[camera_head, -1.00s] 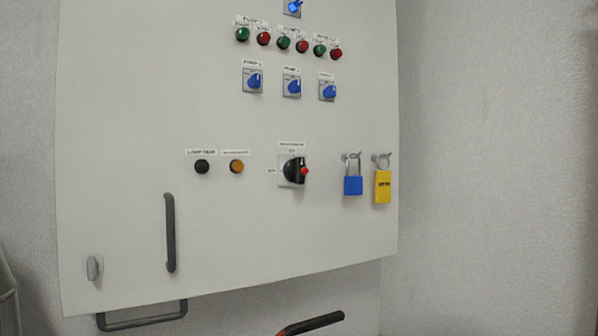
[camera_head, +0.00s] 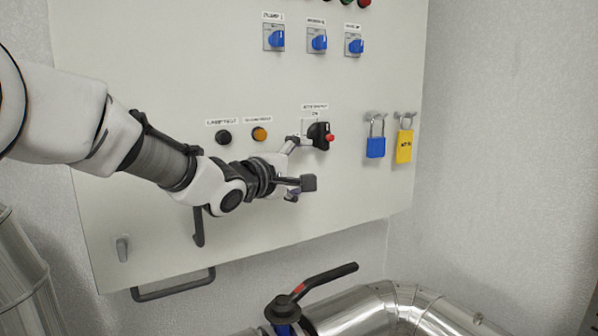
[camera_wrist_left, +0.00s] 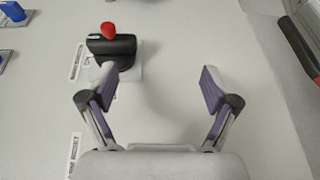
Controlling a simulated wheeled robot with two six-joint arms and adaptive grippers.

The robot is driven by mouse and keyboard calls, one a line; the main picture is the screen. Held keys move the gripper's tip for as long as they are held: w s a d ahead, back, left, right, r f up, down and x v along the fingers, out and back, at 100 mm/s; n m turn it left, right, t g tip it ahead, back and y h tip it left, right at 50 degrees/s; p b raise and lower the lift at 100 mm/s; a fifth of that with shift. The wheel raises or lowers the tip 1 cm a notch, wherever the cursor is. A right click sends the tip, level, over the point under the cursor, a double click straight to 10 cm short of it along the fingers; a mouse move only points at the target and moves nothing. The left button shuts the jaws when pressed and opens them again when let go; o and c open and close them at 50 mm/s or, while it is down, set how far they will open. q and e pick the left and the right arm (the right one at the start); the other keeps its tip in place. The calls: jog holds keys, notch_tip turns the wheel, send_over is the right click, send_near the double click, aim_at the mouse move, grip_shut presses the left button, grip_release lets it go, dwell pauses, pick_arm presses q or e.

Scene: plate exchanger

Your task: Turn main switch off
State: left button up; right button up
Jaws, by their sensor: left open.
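The main switch (camera_head: 319,135) is a black rotary handle with a red tip on a light plate, on the front of the white cabinet. It also shows in the left wrist view (camera_wrist_left: 112,46), at the upper left, just beyond the left fingertip. My left gripper (camera_head: 299,163) is open and empty in front of the panel, just left of and below the switch. In the left wrist view the gripper's (camera_wrist_left: 160,88) two fingers are wide apart with bare panel between them. I cannot tell whether a finger touches the switch. My right gripper is not in view.
A blue padlock (camera_head: 376,147) and a yellow padlock (camera_head: 404,146) hang right of the switch. A black button (camera_head: 223,137) and an orange lamp (camera_head: 260,134) sit to its left. Blue selector knobs (camera_head: 317,42) are above. Silver pipes (camera_head: 385,305) with a black-handled valve (camera_head: 322,280) lie below.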

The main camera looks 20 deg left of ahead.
aim_at(320, 137)
pick_arm(q)
notch_tip(320, 137, up, 6)
jog(key=s, duration=0.2)
jog(key=shift+t, duration=0.4)
jog(key=p+x, duration=0.1)
jog(key=x, duration=0.1)
jog(key=p+x, duration=0.1)
jog(key=x, duration=0.2)
jog(key=p+x, duration=0.1)
jog(key=x, duration=0.2)
jog(key=shift+d+f, duration=0.1)
jog(key=shift+f, duration=0.2)
jog(key=shift+w+d, duration=0.1)
jog(key=shift+w, duration=0.05)
jog(key=shift+d, duration=0.1)
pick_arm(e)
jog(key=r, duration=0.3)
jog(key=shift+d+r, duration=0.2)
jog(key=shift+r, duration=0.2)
pick_arm(q)
jog(key=c, duration=1.2)
